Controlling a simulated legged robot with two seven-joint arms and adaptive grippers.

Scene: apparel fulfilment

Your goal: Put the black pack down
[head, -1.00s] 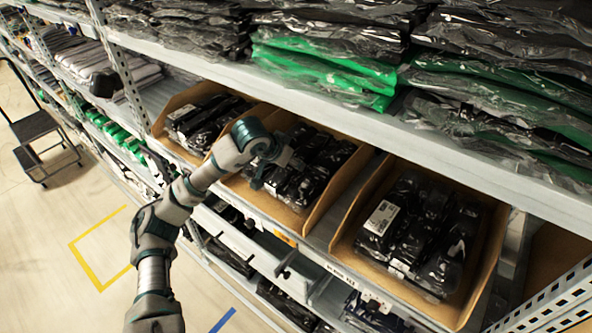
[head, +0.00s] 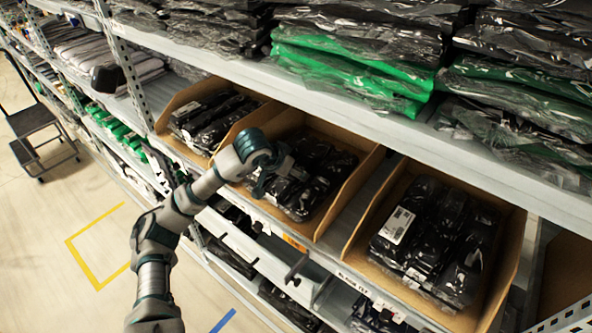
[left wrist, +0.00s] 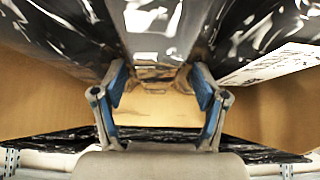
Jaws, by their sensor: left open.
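My left gripper (head: 270,180) is over the left side of the middle cardboard bin (head: 352,192). Black packs (head: 322,182) in clear glossy wrap lie in that bin, to the right of and below the gripper. In the left wrist view my left gripper (left wrist: 160,84) has its two blue-padded fingers spread apart. Glossy black packs (left wrist: 232,28) fill the top of that view, close to the fingertips; a white label (left wrist: 272,63) shows at right. Nothing is clearly held between the fingers. I cannot tell which pack is the task's. My right gripper is out of view.
Bins with black packs stand left (head: 172,137) and right (head: 507,250) on the same shelf. The shelf above (head: 400,140) overhangs them, stacked with black and green wrapped garments (head: 350,72). A step cart (head: 38,140) stands on the floor at far left.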

